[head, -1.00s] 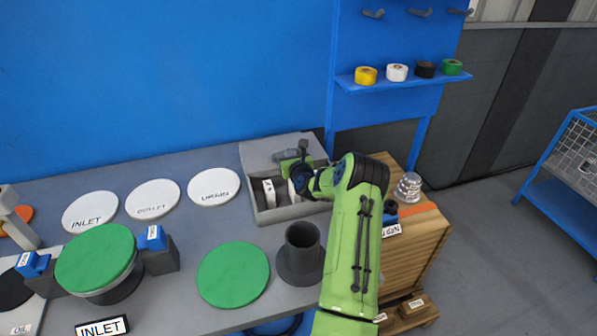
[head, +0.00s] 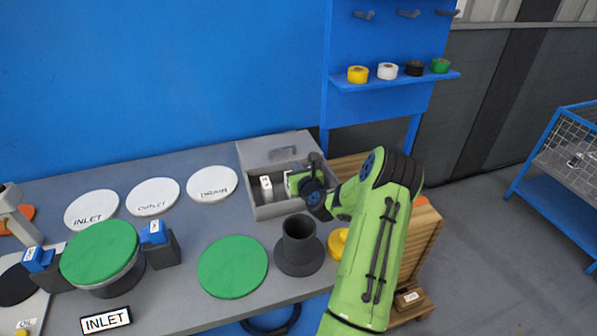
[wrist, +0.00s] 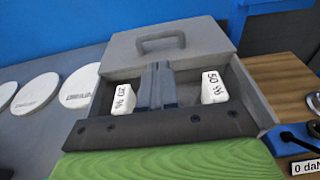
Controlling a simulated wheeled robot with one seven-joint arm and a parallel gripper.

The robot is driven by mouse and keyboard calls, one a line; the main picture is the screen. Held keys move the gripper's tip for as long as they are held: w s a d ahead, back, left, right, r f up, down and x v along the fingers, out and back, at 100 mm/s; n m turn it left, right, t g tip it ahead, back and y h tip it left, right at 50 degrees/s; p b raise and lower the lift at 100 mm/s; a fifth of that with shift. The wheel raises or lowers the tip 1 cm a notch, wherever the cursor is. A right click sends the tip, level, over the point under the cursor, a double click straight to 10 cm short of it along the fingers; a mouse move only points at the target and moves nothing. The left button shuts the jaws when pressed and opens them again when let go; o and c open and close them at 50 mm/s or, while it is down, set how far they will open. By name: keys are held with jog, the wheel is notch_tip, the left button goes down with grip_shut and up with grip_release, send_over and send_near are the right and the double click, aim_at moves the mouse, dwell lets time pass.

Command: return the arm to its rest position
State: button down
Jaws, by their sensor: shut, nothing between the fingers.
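My gripper (wrist: 158,84) is in the middle of the wrist view, its two grey fingers together and nothing between them. Beyond the fingers lies an open grey box (wrist: 246,92) with its lid (wrist: 165,48) tipped back. White blocks marked 20 (wrist: 123,99) and 50 (wrist: 213,88) show on either side of the fingers. In the head view my green arm reaches in from the lower right, and the wrist hangs over the right side of the box (head: 285,209). The fingertips are hard to make out there, and the arm hides part of the wooden unit.
A grey flanged tube (head: 298,246) stands close to my wrist. A green disc (head: 232,267) and white labelled discs (head: 152,196) lie on the bench. A blue shelf (head: 395,81) with tape rolls is behind. A wooden unit (head: 424,240) stands right of the bench.

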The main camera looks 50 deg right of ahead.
jog(key=shift+v, duration=0.9)
jog(key=w+a+r+n+g+y, duration=0.15)
jog(key=a+r+n+y, duration=0.3)
jog(key=a+n, duration=0.8)
jog(key=a+r+n+g+y, duration=0.2)
jog(key=a+r+n+y, duration=0.25)
jog(key=a+n, duration=0.8)
jog(key=s+a+r+n+g+h, duration=0.1)
jog(key=s+a+r+n+g, duration=0.15)
jog(key=s+a+n, duration=0.35)
jog(key=s+a+r+n+g+h, duration=0.1)
jog(key=s+a+r+n, duration=0.2)
jog(key=s+a, duration=0.3)
jog(key=s+n+g, duration=0.1)
jog(key=s+n, duration=0.6)
jog(key=s, duration=0.8)
jog(key=shift+r+n, duration=0.25)
jog(key=shift+n, duration=0.05)
